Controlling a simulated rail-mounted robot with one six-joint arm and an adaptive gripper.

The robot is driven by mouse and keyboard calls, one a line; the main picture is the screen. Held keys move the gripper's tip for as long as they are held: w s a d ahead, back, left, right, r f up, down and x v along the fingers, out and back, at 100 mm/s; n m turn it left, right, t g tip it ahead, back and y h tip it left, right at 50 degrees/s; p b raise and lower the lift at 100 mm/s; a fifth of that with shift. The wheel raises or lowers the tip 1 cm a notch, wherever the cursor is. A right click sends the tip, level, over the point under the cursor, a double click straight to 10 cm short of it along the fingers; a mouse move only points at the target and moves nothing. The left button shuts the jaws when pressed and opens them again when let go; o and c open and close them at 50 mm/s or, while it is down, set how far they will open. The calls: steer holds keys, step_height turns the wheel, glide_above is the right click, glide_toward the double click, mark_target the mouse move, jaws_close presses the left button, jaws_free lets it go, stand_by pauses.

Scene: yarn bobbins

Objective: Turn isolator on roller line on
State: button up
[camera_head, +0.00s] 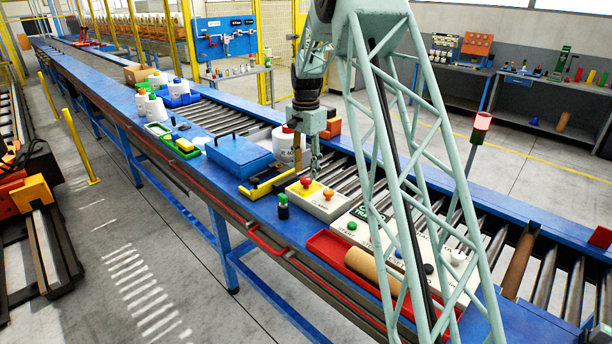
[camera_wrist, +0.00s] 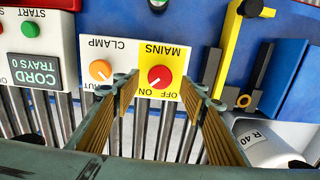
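The isolator is a red rotary knob (camera_wrist: 160,77) on a yellow plate marked MAINS, with ON and OFF labels that read upside down in the wrist view. Which way the knob points is too small to tell. It also shows in the head view (camera_head: 306,182) on a pale control box (camera_head: 322,208) on the roller line. An orange CLAMP knob (camera_wrist: 100,70) sits beside it on the same box. My gripper (camera_wrist: 159,84) is open and empty, its fingers appearing on either side of the red knob; contact is not visible. In the head view my gripper (camera_head: 315,165) hangs just above the box.
A yellow-and-black fixture (camera_wrist: 228,60) and a blue box (camera_head: 238,155) stand beside the control box. A white bobbin (camera_wrist: 262,143) is near my right finger. A second panel with a green START button (camera_wrist: 28,30) and a red tray (camera_head: 330,248) lie on the other side.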

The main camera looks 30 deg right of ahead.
mark_target(306, 180)
step_height(306, 180, up, 9)
steer(key=shift+f, duration=0.15)
stand_by(0.4)
steer(key=shift+a, duration=0.1)
stand_by(0.4)
steer(key=s+a+r+n+t+b, duration=0.1)
steer(key=s+a+r+n+b, duration=0.1)
steer(key=s+a+r, duration=0.5)
steer(key=s+a+r+n+b, duration=0.2)
steer(key=s+a+r+n, duration=0.15)
steer(key=s, duration=0.75)
steer(key=s+a+r+n+t+b, duration=0.1)
steer(key=s+a+r+n, duration=0.1)
steer(key=s+a+r, duration=0.55)
steer(key=s+a+f+n+b, duration=0.1)
steer(key=s+a+f+n, duration=0.1)
steer(key=s, duration=0.9)
steer(key=s+a+f+n+t+b, duration=0.1)
steer(key=s+f, duration=0.4)
steer(key=s, duration=0.7)
steer(key=s+a+f+n+t+b, duration=0.1)
steer(key=s+a+f+n+b, duration=0.2)
steer(key=s, duration=0.8)
steer(key=shift+s+a+f+n, duration=0.2)
steer(key=shift+s+f+n, duration=0.2)
steer(key=shift+f, duration=0.3)
